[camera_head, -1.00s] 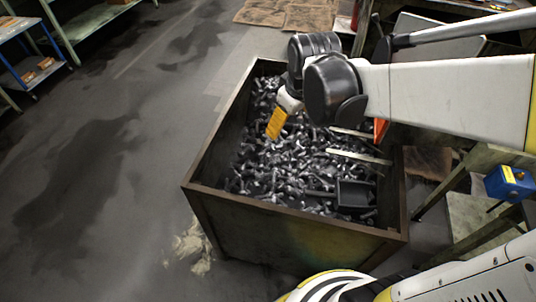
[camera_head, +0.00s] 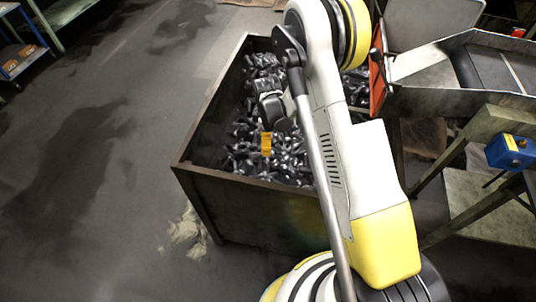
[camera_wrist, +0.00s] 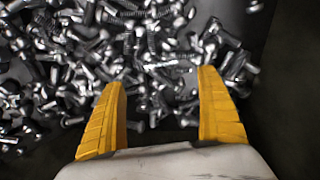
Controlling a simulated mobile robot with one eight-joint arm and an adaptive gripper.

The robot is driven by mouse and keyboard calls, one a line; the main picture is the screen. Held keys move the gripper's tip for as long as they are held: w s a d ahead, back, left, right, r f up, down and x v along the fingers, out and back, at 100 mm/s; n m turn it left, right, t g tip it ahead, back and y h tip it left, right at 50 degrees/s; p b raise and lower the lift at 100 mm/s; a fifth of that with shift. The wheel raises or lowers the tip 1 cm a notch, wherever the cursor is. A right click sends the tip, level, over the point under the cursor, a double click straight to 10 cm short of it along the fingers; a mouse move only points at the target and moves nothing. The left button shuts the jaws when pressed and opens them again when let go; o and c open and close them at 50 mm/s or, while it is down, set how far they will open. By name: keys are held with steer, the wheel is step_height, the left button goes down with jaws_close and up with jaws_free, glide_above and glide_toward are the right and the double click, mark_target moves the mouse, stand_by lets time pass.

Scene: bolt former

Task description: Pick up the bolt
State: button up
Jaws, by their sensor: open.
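Many loose grey metal bolts (camera_head: 262,165) fill a large open bin (camera_head: 205,125). They also fill much of the wrist view, where one bolt (camera_wrist: 228,35) lies near the right finger. No single bolt stands apart as the one to take. My gripper (camera_head: 266,143) is over the front left part of the bin. In the wrist view my gripper (camera_wrist: 162,105) has its two yellow fingers spread wide, with nothing between them but the bolts beyond. I cannot tell the exact gap between fingertips and bolts. My arm hides the right part of the bin in the head view.
The bin's dark walls rise around the bolts. A metal chute (camera_head: 470,70) and a stand with a blue box (camera_head: 510,152) are on the right. A blue shelf (camera_head: 22,52) is at the far left. The floor (camera_head: 90,170) left of the bin is clear.

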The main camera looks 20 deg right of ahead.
step_height(320, 180, down, 9)
steer(key=b, duration=0.4)
steer(key=shift+d+r, duration=0.1)
steer(key=shift+r, duration=0.15)
steer(key=c, duration=1.4)
